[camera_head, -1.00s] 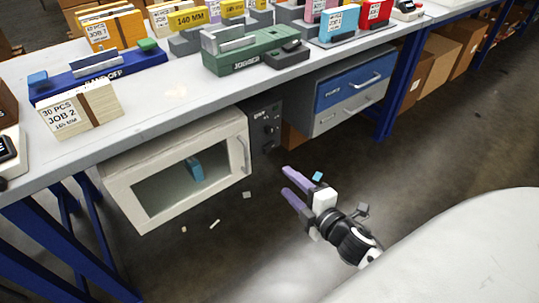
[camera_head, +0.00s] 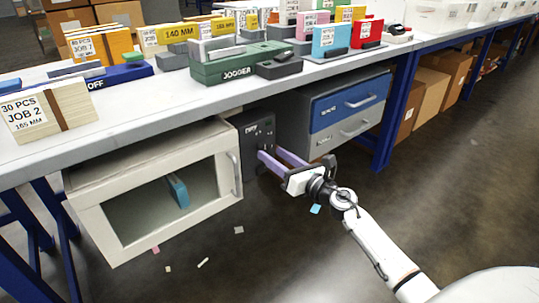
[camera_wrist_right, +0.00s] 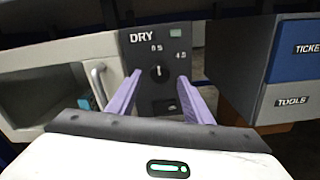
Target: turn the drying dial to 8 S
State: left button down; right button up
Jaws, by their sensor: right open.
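The dark DRY panel (camera_head: 254,128) sits under the table, at the right side of the drying cabinet. In the right wrist view the round black drying dial (camera_wrist_right: 159,72) is in the panel's middle, its pale mark pointing about straight up. A 0 S label is at its upper left and a 4 S label at its upper right; I cannot see an 8 S label. My right gripper (camera_head: 271,153) is open before the panel. Its purple fingers (camera_wrist_right: 160,79) stand either side of the dial, apart from it in the picture. My left gripper is not in view.
The cream cabinet (camera_head: 88,218) with a window and handle is left of the panel, with a blue item (camera_head: 177,190) inside. A blue and grey drawer unit (camera_head: 345,108) is to the right. The table (camera_head: 120,112) overhangs the panel. Paper scraps lie on the floor.

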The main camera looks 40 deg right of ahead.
aim_at(262, 147)
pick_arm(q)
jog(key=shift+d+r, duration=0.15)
pick_arm(e)
jog(key=shift+w+a, duration=0.15)
jog(key=shift+w, duration=1.25)
jog(key=c, duration=1.1)
jog(key=shift+o, duration=0.2)
